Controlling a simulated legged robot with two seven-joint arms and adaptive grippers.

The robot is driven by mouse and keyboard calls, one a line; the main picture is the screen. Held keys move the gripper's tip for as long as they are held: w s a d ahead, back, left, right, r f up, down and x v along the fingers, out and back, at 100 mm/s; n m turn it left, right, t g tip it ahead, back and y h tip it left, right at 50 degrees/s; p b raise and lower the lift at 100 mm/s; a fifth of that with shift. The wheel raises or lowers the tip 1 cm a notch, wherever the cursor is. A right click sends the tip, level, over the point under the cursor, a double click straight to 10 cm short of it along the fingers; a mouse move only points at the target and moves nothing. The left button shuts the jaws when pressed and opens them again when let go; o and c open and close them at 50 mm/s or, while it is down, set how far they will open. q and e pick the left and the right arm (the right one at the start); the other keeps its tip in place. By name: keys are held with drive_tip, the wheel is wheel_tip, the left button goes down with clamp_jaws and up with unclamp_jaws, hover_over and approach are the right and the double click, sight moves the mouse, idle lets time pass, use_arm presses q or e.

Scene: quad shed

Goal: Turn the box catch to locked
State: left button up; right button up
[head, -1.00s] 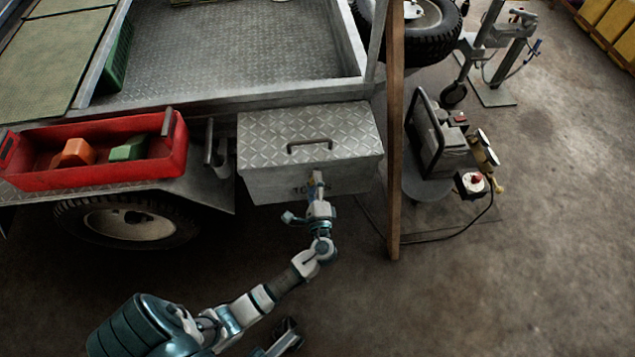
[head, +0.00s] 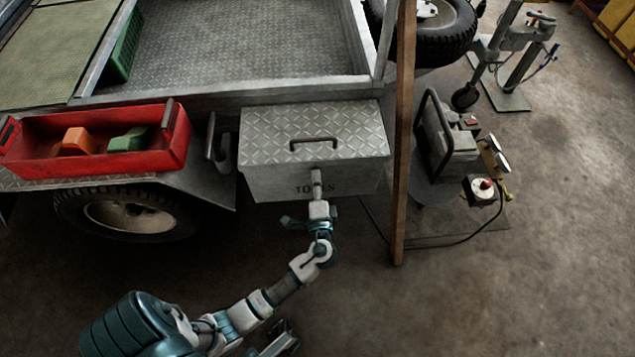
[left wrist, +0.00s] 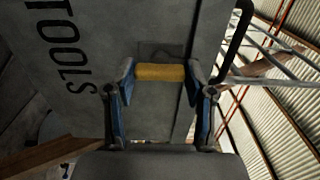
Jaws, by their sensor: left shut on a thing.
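The metal tool box (head: 275,183) has a checker-plate lid and "TOOLS" lettering on its front. My left gripper (head: 317,178) is at the box front, below the lid handle (head: 315,143). In the left wrist view the yellow catch (left wrist: 160,72) sits between the two blue-grey fingers of my left gripper (left wrist: 161,75), which are shut on it. The catch bar lies at right angles to the line of lettering. Behind it is a darker plate on the box front (left wrist: 85,30). In the head view the gripper hides the catch and part of the lettering.
A red tray (head: 100,163) with an orange and a green block stands left of the box. A wooden post (head: 401,150) rises close to its right. A machine with a black frame (head: 445,135) and a cable stand beyond. The floor in front is clear.

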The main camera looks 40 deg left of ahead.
use_arm(q)
drive_tip(key=shift+s+f, duration=0.1)
drive_tip(key=shift+f, duration=0.25)
drive_tip(key=o, duration=1.2)
drive_tip(key=shift+a, duration=0.1)
drive_tip(key=shift+c, duration=0.2)
drive_tip(key=shift+r, duration=0.15)
drive_tip(key=v, duration=1.2)
